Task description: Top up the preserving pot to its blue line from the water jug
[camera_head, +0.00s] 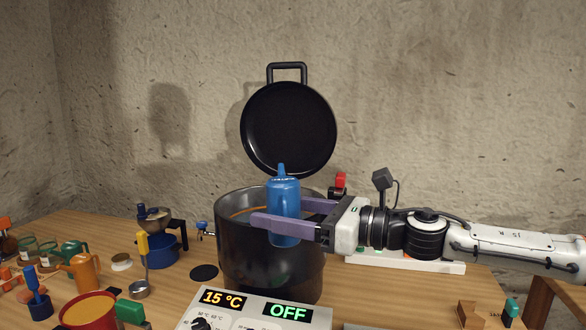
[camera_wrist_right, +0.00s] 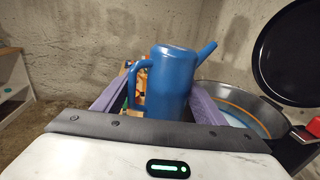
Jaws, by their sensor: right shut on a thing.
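The preserving pot (camera_head: 265,270) is large and dark and stands on the table in the head view. Its open rim (camera_wrist_right: 236,88) shows in the right wrist view, with pale liquid and an orange line on the inner wall; I cannot make out a blue line. The blue water jug (camera_head: 284,195) is held roughly upright, overlapping the pot's near rim in the head view. My right gripper (camera_head: 281,213) is shut on it. In the right wrist view the jug (camera_wrist_right: 170,80) sits between the purple fingers, its spout toward the pot. My left gripper is out of view.
The black lid (camera_head: 288,130) stands raised behind the pot. A panel (camera_head: 250,318) in front reads 15 °C and OFF.

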